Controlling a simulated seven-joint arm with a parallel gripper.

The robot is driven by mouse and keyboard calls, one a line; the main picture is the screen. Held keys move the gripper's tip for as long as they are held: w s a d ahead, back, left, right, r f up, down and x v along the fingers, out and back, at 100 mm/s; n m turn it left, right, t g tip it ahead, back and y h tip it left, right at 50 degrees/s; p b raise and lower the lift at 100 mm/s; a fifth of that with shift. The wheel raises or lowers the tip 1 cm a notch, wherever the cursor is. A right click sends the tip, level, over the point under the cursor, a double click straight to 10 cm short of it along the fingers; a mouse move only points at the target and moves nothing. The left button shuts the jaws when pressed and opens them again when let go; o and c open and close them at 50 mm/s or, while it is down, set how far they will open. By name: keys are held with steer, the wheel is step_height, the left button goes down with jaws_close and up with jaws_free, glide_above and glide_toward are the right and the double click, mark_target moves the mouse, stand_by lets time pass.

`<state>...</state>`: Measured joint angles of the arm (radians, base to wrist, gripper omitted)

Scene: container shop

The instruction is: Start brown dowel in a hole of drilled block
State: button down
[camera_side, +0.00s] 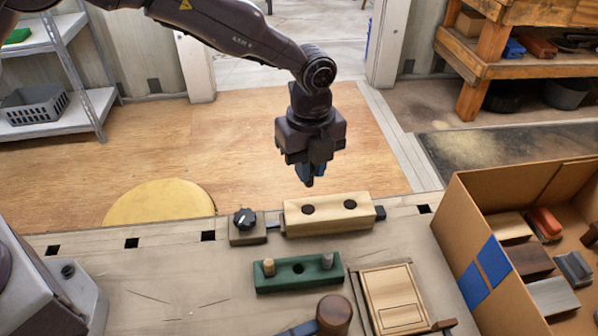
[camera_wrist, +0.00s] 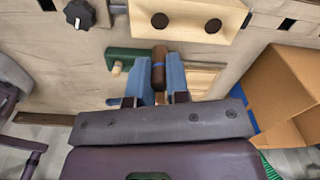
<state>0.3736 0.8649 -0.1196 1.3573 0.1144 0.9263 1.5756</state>
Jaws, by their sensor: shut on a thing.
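My gripper (camera_side: 311,172) is shut on the brown dowel (camera_wrist: 159,54), which sits between the blue fingers in the wrist view. In the side view only a small dark end of it shows below the fingertips. The drilled block (camera_side: 356,217) is pale wood with two dark round holes in its top. It also shows at the top of the wrist view (camera_wrist: 185,28). The dowel appears in the air, apart from the block; its exact height is hard to judge.
A green rack (camera_side: 285,285) in front of the block holds a tan dowel and a grey dowel, with an empty hole between them. A black-knob clamp (camera_side: 246,230) sits left of the block. A mallet (camera_side: 334,314), a wooden panel (camera_side: 394,296) and a cardboard box (camera_side: 470,225) lie nearer.

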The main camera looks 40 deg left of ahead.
steer(key=shift+f, duration=2.75)
steer(key=shift+f, duration=1.25)
stand_by(0.3)
steer(key=c, duration=1)
jaws_free()
steer(key=shift+r, duration=3.5)
